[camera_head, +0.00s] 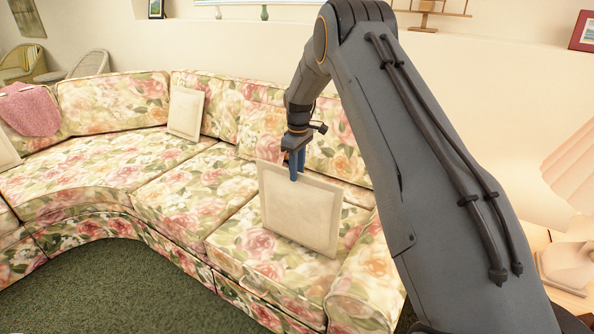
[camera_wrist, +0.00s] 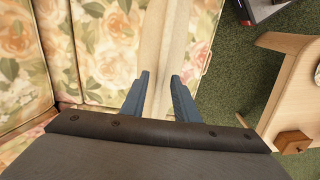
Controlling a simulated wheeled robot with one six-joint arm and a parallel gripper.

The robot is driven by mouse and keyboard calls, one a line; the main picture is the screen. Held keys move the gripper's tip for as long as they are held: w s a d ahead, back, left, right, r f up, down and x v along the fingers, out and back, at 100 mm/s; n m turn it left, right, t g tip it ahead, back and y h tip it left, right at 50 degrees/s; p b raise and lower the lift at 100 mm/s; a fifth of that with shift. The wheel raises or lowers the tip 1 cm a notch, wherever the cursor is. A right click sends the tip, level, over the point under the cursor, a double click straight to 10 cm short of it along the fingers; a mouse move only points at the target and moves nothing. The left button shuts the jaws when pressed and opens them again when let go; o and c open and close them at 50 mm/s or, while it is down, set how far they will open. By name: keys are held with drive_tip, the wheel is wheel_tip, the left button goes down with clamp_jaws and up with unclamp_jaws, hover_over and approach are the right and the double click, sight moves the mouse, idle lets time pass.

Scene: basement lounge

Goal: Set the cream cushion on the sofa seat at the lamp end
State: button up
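The cream cushion (camera_head: 300,212) stands upright over the sofa seat (camera_head: 225,235) at the right end, the end nearer the lamp (camera_head: 570,258). My gripper (camera_head: 295,172) is at its top edge, one finger on each face. In the wrist view the fingers (camera_wrist: 160,98) press against both sides of the cushion (camera_wrist: 164,45), which shows edge-on between them. The cushion's lower edge is at or just above the seat; I cannot tell if it touches.
Another cream cushion (camera_head: 186,113) leans on the backrest at the sofa's corner. A pink throw (camera_head: 30,110) hangs at the left. The sofa arm (camera_head: 368,285) is close right of the held cushion. A wooden table (camera_wrist: 285,95) and green carpet (camera_wrist: 232,75) show in the wrist view.

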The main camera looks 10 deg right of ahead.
wheel_tip(320, 180, up, 11)
drive_tip(key=b, duration=0.3)
drive_tip(key=s+a+f+m, duration=0.1)
drive_tip(key=s+m, duration=0.8)
drive_tip(key=s, duration=3.3)
wheel_tip(320, 180, down, 2)
